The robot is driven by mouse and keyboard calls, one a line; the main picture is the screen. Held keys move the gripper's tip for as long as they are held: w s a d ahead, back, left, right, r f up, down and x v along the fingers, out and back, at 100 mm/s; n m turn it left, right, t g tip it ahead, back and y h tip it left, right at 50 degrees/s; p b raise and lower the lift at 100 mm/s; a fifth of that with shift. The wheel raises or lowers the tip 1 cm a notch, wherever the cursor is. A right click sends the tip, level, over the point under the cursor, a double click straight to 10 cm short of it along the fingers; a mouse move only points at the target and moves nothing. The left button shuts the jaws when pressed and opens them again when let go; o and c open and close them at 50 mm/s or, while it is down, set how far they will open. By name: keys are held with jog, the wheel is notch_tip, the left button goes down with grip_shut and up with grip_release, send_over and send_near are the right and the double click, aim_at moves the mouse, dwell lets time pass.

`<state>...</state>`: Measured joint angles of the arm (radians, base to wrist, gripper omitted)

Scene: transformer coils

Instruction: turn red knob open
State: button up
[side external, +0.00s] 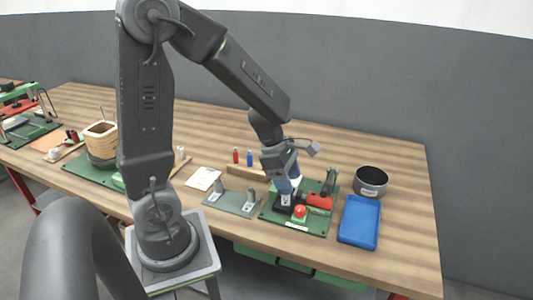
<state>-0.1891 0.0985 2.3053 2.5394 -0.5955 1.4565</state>
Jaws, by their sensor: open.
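A red knob (300,211) sits near the front of a green board (316,225) on the right half of the table. A larger red part (320,202) lies just right of it on the same board. My gripper (287,196) is over the left part of the board, pointing down, close to the left of the red knob. It is open, but its fingertips are small and dark here. I cannot tell whether they touch anything.
A blue tray (359,222) and a dark round pot (370,181) stand to the right. A grey-green plate with posts (232,201) is to the left. Small red (235,156) and blue (249,159) pieces stand behind. The table's right end is clear.

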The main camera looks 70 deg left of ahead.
jog(key=w+r+n+t+y, duration=0.25)
jog(key=r+n+t, duration=0.25)
jog(key=r+n, duration=0.45)
jog(key=w+r+n+t+y, duration=0.1)
jog(key=r+n+t+y, duration=0.4)
jog(key=n, duration=0.8)
jog(key=s+d+n+g+h, duration=0.1)
jog(key=s+d+n+g, duration=0.1)
jog(key=n, duration=0.5)
jog(key=s+d+n+g+h, duration=0.2)
jog(key=s+d+n+g, duration=0.1)
jog(key=s+n, duration=0.4)
jog(key=s+d+r+n+g+h, duration=0.1)
jog(key=s+d+n, duration=0.3)
jog(key=n, duration=0.5)
jog(key=shift+s+g, duration=0.15)
jog(key=shift+g, duration=0.75)
jog(key=shift+r, duration=0.1)
